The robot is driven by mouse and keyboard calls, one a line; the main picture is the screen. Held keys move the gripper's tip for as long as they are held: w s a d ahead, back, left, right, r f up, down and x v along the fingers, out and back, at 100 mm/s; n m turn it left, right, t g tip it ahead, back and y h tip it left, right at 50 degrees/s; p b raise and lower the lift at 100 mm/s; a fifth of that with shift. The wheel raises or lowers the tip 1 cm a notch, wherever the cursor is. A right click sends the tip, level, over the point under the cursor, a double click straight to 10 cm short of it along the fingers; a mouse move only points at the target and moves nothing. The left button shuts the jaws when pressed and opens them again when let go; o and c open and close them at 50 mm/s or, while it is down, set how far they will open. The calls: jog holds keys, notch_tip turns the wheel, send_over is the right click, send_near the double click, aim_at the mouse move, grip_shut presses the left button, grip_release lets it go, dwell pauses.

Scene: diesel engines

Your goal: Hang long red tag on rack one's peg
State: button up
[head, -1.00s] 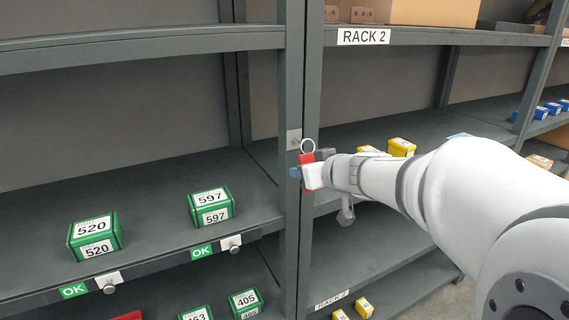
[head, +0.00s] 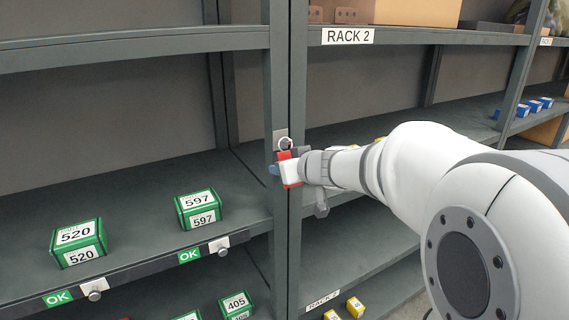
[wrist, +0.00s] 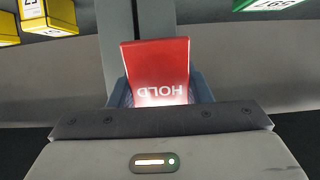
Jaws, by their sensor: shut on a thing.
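My gripper (head: 289,168) is shut on the red tag (head: 291,182), which has a pale ring (head: 285,143) at its top. The tag also shows in the wrist view (wrist: 155,60), between the gripper's fingers (wrist: 160,92), with the word HOLD upside down. In the head view the ring overlaps a small light plate (head: 280,134) on the dark upright between the two racks. A dark spot shows inside the ring; I cannot tell whether this is the peg or whether the ring is around it. The gripper hides part of the upright.
Green boxes 520 (head: 78,243) and 597 (head: 201,209) stand on the left shelf. Small knobs (head: 95,295) stick out from its front edge beside OK labels. A RACK 2 sign (head: 348,36) marks the right rack, where yellow boxes (wrist: 48,16) stand. My arm crosses in front of it.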

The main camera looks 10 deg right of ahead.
dwell(0.4)
jog(key=o, duration=1)
jog(key=shift+o, duration=0.2)
jog(key=s+d+r+m+h+p, duration=0.2)
jog(key=s+d+r+m+h, duration=0.15)
jog(key=s+d+h, duration=0.55)
jog(key=s+a+f+g+y, duration=0.1)
jog(key=s+a+f+g, duration=0.1)
jog(key=s, duration=0.4)
jog(key=s+a+f+g+y, duration=0.2)
jog(key=s+a+f+g, duration=0.1)
jog(key=s+f, duration=0.4)
jog(key=s+a+f+g+y, duration=0.2)
jog(key=s+a+f+g, duration=0.1)
jog(key=s, duration=0.4)
jog(key=shift+f+g+b, duration=0.3)
jog(key=shift+f+g, duration=0.3)
jog(key=shift+f, duration=0.05)
